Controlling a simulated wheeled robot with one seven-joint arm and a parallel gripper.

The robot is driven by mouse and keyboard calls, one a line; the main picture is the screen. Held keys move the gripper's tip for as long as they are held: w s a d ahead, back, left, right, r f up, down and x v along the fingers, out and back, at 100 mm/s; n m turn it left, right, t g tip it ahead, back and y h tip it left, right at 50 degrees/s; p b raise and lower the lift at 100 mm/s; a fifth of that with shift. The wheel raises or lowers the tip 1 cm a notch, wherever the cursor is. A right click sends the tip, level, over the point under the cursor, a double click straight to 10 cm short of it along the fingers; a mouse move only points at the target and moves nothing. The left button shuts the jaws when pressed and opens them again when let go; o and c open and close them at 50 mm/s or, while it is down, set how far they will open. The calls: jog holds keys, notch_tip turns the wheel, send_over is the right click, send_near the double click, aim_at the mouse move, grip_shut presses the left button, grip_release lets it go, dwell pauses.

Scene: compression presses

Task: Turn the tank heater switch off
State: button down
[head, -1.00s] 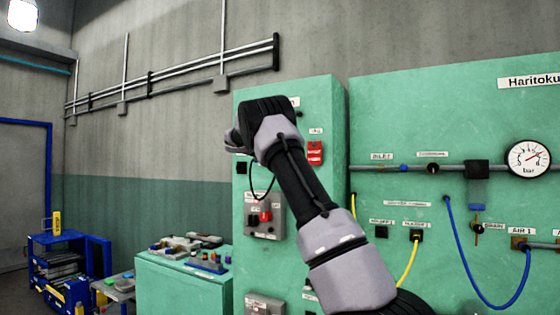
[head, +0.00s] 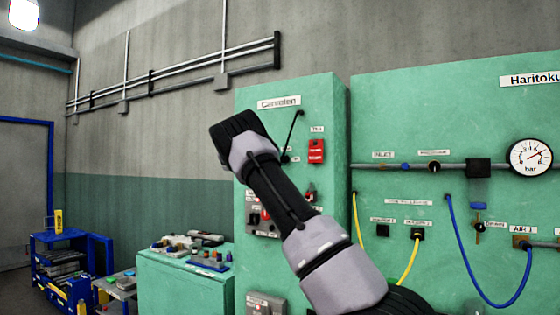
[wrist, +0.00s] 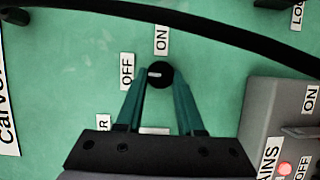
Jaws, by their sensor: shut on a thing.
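The switch is a small round black knob (wrist: 160,74) with a short white mark on the left side of its face, in the wrist view. An OFF label (wrist: 127,70) is to its left and an ON label (wrist: 162,39) above it. My gripper (wrist: 161,79) has its two dark green fingers either side of the knob and is shut on it. The name label below the knob is mostly covered by my gripper, so I cannot read it.
The green cabinet (head: 322,200) carries a Carvoten sign (head: 279,102) and a red switch box (head: 317,151). A grey mains box (wrist: 285,120) stands out at the right of the wrist view. A black cable (wrist: 205,28) crosses above the knob.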

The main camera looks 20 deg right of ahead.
dwell(0.4)
jog(key=c, duration=0.5)
grip_release()
jog(key=shift+a, duration=0.15)
jog(key=v, duration=1)
jog(key=shift+s+a+f, duration=0.15)
jog(key=shift+a+f, duration=0.05)
